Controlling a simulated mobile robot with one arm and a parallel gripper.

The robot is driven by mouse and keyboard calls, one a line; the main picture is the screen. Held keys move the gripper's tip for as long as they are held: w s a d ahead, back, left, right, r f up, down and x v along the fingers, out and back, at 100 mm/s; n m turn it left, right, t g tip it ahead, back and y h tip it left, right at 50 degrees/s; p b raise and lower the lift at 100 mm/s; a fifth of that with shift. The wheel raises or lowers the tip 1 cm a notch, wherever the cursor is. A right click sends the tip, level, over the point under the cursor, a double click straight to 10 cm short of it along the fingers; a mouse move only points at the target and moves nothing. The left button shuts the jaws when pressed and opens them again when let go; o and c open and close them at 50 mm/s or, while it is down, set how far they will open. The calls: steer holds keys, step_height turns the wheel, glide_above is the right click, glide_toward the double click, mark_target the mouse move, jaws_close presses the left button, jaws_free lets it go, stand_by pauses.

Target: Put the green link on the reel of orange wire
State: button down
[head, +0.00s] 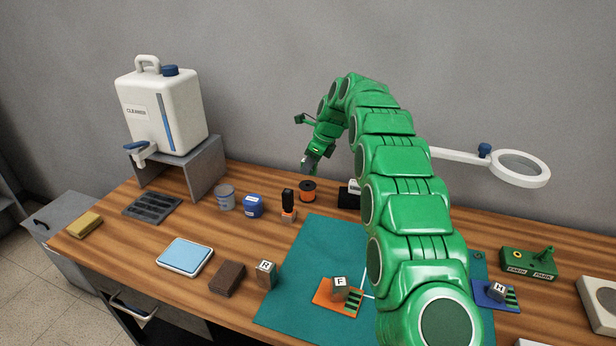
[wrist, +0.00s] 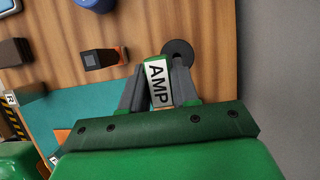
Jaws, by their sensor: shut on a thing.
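My gripper (head: 309,168) hangs from my green arm over the back of the bench. In the wrist view my gripper (wrist: 158,82) is shut on the green link (wrist: 158,82), a green-edged block with a white label reading AMP. The reel of orange wire (head: 307,191) stands on the wood near the wall, orange between black flanges. My gripper is above it in the head view, apart from it. In the wrist view only the reel's round black top (wrist: 178,52) shows, just beyond the fingertips. The link is not clear in the head view.
A black-and-orange upright piece (head: 288,203) stands left of the reel, with a blue tub (head: 253,206) farther left. A black object (head: 349,196) is right of the reel. A teal mat (head: 300,280) lies in front with an orange card (head: 331,296).

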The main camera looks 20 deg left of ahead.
mark_target(304, 184)
steer(key=shift+w+a+f, duration=0.3)
steer(key=shift+w+f, duration=0.25)
steer(key=shift+f, duration=0.2)
steer(key=shift+w+a+f, duration=0.25)
steer(key=shift+w+f, duration=0.25)
steer(key=shift+f, duration=0.25)
steer(key=shift+f, duration=0.1)
steer(key=shift+w+a+f, duration=0.1)
steer(key=shift+w+f, duration=0.05)
steer(key=shift+f, duration=1.55)
steer(key=shift+f, duration=0.15)
steer(key=c, duration=0.8)
jaws_free()
steer(key=shift+c, duration=0.2)
